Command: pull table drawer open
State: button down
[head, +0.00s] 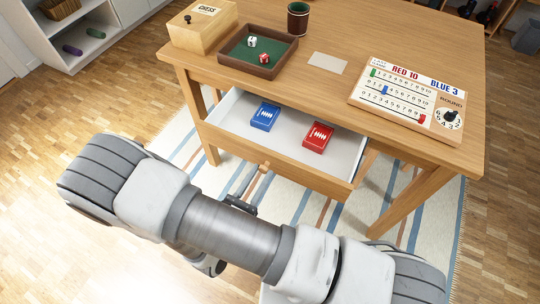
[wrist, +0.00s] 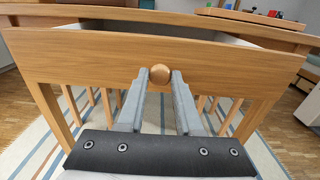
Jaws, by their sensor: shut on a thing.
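The wooden table (head: 400,60) has its drawer (head: 225,110) pulled out, with the white inside showing in the head view. The drawer's wooden front (wrist: 80,58) fills the upper part of the wrist view. A round wooden knob (wrist: 160,74) sits at the middle of that front. My gripper (wrist: 161,78) is shut on the knob, one grey finger on each side. In the head view my gripper (head: 260,176) is at the drawer front, partly hidden by my arm. A blue card box (head: 265,116) and a red card box (head: 318,137) lie inside the drawer.
On the table top are a wooden chess box (head: 203,25), a dice tray (head: 231,50), a dark cup (head: 298,18), a pale card (head: 327,63) and a scoreboard (head: 408,97). A striped rug (head: 290,207) lies below. A white shelf (head: 95,30) stands at the back left.

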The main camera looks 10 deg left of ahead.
jog(key=shift+v, duration=1.8)
jog(key=c, duration=0.6)
grip_release()
jog(key=p+v, duration=0.1)
jog(key=v, duration=1.6)
jog(key=shift+s+r+p, duration=0.1)
jog(key=shift+s+p, duration=0.1)
jog(key=shift+p, duration=0.2)
